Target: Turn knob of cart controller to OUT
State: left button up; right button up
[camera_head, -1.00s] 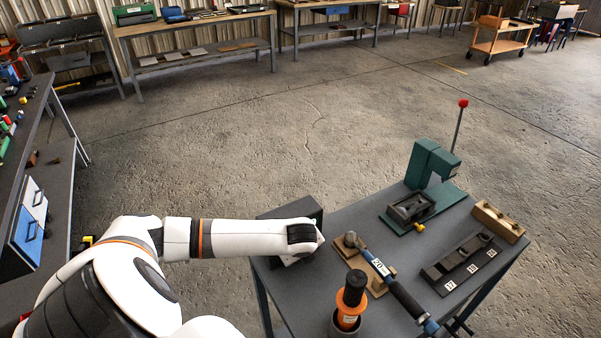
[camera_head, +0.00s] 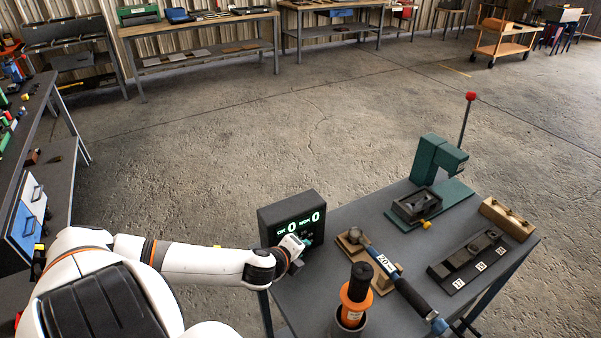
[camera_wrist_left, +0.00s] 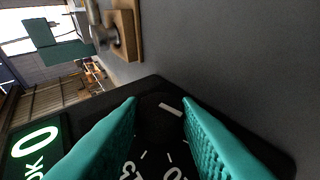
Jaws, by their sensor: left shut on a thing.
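The cart controller (camera_head: 268,225) is a dark box with a green-lit display reading OK 0 and NOK 0, at the left end of the cart top. My left gripper (camera_head: 306,242) is at its front face, low on the right. In the left wrist view the two teal fingers (camera_wrist_left: 160,103) are closed around the black knob (camera_wrist_left: 158,122) on the controller's dark face (camera_wrist_left: 265,150). A white line shows near the far edge between the fingers. White tick marks and partly hidden characters show below it. I cannot read which position the knob points to. My right gripper is out of view.
On the grey cart top (camera_head: 345,215) stand an orange-handled tool (camera_head: 356,290) in a cup, a torque wrench (camera_head: 400,280) on wooden rests, a green press (camera_head: 436,160) and a dark block (camera_head: 470,260) with labels. Open floor lies behind the cart.

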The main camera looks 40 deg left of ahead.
pick_arm(q)
jog(key=shift+s+f+t+b, duration=0.15)
jog(key=shift+f+t+b, duration=0.1)
jog(key=shift+t+b, duration=0.35)
jog(key=shift+r, duration=0.1)
jog(key=o, duration=1)
jog(key=shift+c, duration=0.2)
jog(key=shift+s+r, duration=0.1)
jog(key=shift+s+r, duration=0.1)
jog(key=shift+s, duration=0.2)
jog(key=v, duration=1.1)
